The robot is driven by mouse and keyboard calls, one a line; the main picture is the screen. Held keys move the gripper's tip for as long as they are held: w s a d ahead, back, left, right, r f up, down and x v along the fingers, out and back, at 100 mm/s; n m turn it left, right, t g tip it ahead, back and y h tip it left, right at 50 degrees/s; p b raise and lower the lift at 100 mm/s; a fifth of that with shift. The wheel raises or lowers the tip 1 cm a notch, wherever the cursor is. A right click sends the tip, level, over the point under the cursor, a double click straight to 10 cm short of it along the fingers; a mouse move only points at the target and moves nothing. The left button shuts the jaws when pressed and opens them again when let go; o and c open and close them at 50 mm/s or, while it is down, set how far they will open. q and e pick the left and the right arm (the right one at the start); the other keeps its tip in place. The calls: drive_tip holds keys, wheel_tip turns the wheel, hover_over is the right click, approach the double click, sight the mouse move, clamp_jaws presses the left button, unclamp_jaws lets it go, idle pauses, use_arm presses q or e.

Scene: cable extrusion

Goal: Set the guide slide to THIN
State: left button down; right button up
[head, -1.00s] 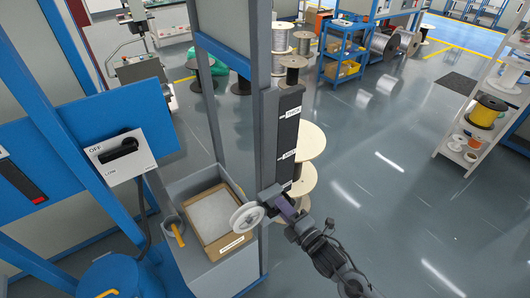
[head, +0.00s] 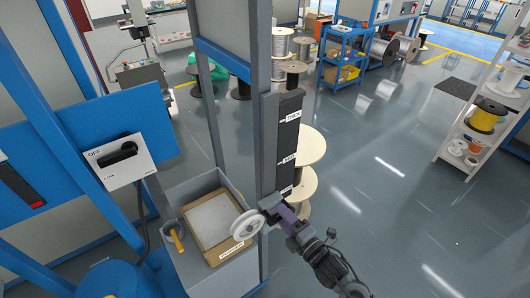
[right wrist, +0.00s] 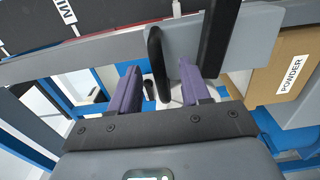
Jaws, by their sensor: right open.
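The guide slide's dark upright rail (head: 288,140) is on the frame post, with white label plates; the top one reads THICK and the lower ones are too small to read surely. The grey carriage (head: 270,202) with its white guide wheel (head: 247,224) sits near the rail's lower end, beside the lowest label. My right gripper (head: 280,208) is open at the carriage. In the right wrist view, its purple fingers (right wrist: 160,85) stand on either side of a black handle (right wrist: 155,50), with gaps on both sides. My left gripper is out of view.
A switch box (head: 119,160) marked OFF is at left. Wooden spools (head: 305,150) stand behind the rail.

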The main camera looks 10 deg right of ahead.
drive_tip(key=p+v, duration=0.3)
drive_tip(key=v, duration=0.4)
drive_tip(key=shift+s, duration=0.15)
idle(0.6)
